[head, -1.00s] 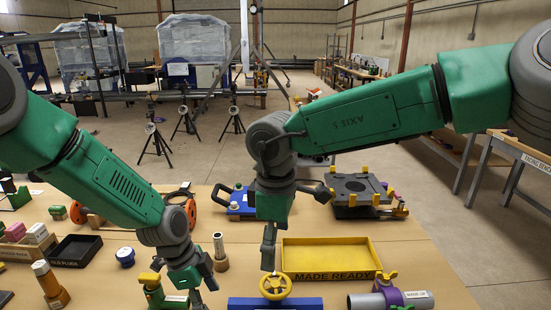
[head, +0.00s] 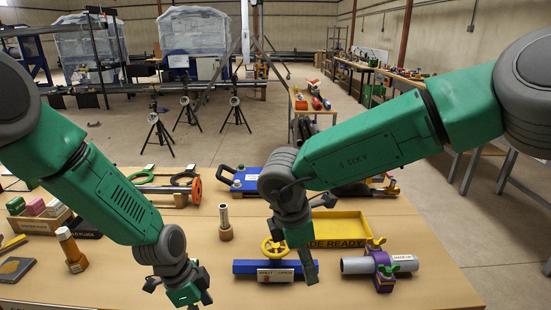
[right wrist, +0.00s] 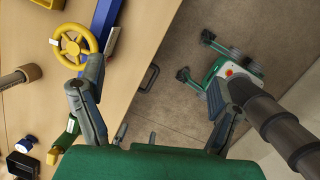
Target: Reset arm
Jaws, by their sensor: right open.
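My right gripper (head: 306,268) hangs in front of the yellow valve wheel (head: 272,248) in the head view and partly covers the wheel and its blue beam (head: 247,267). In the right wrist view my right gripper (right wrist: 155,75) is open, with its fingers wide apart and nothing between them. The yellow wheel (right wrist: 75,45) shows near its left finger; I cannot tell whether they touch. My left gripper (head: 190,290) is low over the front of the table, left of the beam. I see nothing in it, but its jaw opening is unclear.
A yellow tray (head: 365,226) lies behind the right gripper. A grey pipe with a purple clamp (head: 383,275) is at the right. A metal-topped peg (head: 225,222) stands between the arms. An orange-brown bottle-like piece (head: 72,252) stands at the left. Tripods stand beyond the table.

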